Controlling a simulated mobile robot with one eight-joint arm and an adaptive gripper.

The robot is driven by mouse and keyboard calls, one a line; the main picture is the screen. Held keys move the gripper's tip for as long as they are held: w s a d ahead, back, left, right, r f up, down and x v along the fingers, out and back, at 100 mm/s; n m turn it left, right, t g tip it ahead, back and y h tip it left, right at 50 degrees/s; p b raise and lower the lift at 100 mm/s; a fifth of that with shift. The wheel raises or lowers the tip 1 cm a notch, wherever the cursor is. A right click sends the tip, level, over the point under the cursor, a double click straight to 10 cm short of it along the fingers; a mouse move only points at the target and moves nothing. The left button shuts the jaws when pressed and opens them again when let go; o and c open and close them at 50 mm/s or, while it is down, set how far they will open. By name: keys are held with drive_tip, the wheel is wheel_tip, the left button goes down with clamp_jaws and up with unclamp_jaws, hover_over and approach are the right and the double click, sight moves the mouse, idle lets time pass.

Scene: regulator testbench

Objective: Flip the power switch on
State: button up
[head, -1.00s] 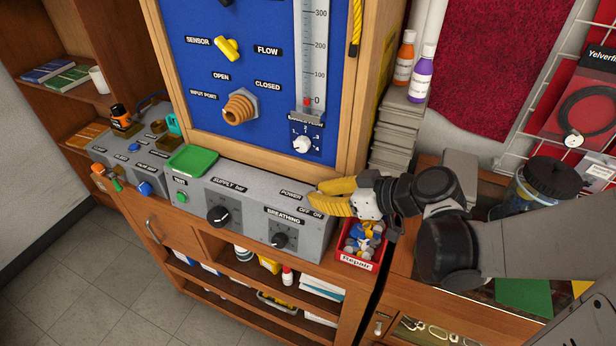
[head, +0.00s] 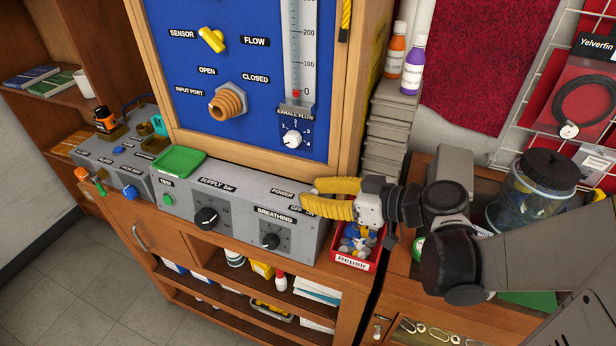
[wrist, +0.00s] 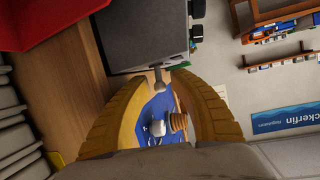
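The power switch is a small metal toggle lever (wrist: 159,80) on the grey supply box (head: 187,190). In the head view, the POWER label (head: 283,193) shows at the box's right end, with the OFF/ON label partly covered by my fingers. My gripper (head: 304,194) has two yellow fingers, spread apart and pointing left at this end of the box. In the wrist view, the lever stands in the gap between my fingertips (wrist: 165,82). I cannot tell whether a finger touches it, nor whether it is set to OFF or ON.
The wooden frame of the blue panel (head: 265,75) rises behind the box. Grey stacked blocks (head: 390,130) carrying bottles stand to the right. A lidded jar (head: 537,185) stands farther right.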

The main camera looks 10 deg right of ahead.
idle(0.3)
drive_tip(key=v, duration=1.2)
drive_tip(key=shift+r, duration=0.1)
